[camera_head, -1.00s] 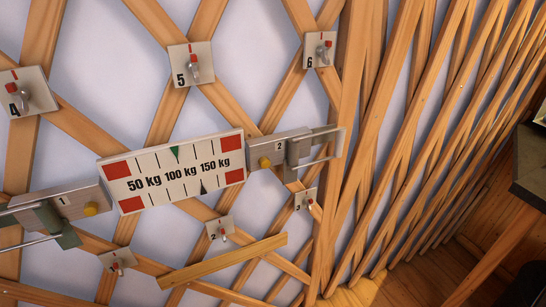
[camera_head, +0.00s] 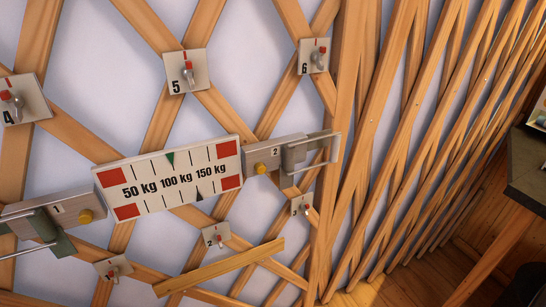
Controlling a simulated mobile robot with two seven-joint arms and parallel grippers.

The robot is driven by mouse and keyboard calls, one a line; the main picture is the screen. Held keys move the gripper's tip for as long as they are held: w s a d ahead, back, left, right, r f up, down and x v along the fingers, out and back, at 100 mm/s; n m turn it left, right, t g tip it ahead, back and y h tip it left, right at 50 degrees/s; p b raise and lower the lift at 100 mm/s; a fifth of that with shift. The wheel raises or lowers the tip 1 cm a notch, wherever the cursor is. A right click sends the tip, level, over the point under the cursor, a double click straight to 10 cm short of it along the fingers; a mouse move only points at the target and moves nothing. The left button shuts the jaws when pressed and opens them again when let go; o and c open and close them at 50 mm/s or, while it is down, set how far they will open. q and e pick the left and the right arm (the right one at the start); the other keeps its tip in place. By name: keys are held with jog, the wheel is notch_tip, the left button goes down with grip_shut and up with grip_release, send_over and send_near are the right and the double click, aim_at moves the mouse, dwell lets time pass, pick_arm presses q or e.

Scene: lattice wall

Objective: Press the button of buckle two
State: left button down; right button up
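Buckle two (camera_head: 275,154) is a grey metal block marked 2 at the right end of the white weight scale panel (camera_head: 170,177). Its yellow round button (camera_head: 261,168) shows on its lower left. A metal frame-shaped bracket (camera_head: 311,151) sits at its right end. Buckle one (camera_head: 56,213), marked 1, is at the panel's left end with a yellow button (camera_head: 85,216) and a greenish metal part (camera_head: 52,232). No gripper that I can make out is in view.
Numbered switch plates sit on the wooden lattice, including plate 5 (camera_head: 186,72), plate 6 (camera_head: 314,56), plate 4 (camera_head: 22,98) and plate 2 (camera_head: 216,237). A loose-looking slat (camera_head: 218,268) crosses below the panel. A dark table corner (camera_head: 527,170) is at the right.

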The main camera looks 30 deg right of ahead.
grip_shut()
jog(key=shift+d, duration=0.1)
dwell(1.2)
